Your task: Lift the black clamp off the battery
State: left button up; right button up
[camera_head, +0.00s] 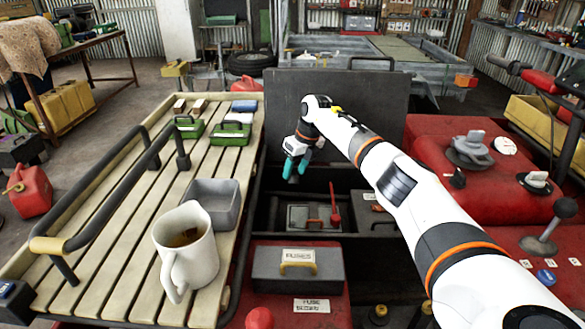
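My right gripper (295,168), with teal fingertips, hangs over the open dark compartment below the raised dark lid (345,103). Its fingertips show a small gap with nothing seen between them. Below it in the compartment is a grey box-like thing that looks like the battery (300,224). A red upright piece (334,203) stands at its right side. I cannot pick out the black clamp for sure against the dark compartment. The gripper appears above the battery and apart from it. My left gripper is not in view.
A slatted rack (130,240) on the left holds a white mug (186,252), a grey tray (214,197) and green boxes (232,133). A fuse box (297,275) stands in front of the compartment. Red bodywork (435,150) with knobs lies right, under my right arm.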

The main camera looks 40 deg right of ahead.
jog(key=shift+o, duration=0.3)
jog(key=shift+s+d+f, duration=0.1)
jog(key=shift+d+f, duration=0.1)
jog(key=shift+d, duration=0.15)
jog(key=shift+a, duration=0.1)
jog(key=shift+a+r, duration=0.1)
jog(key=v, duration=1.2)
jog(key=shift+a+r, duration=0.1)
jog(key=shift+r, duration=0.05)
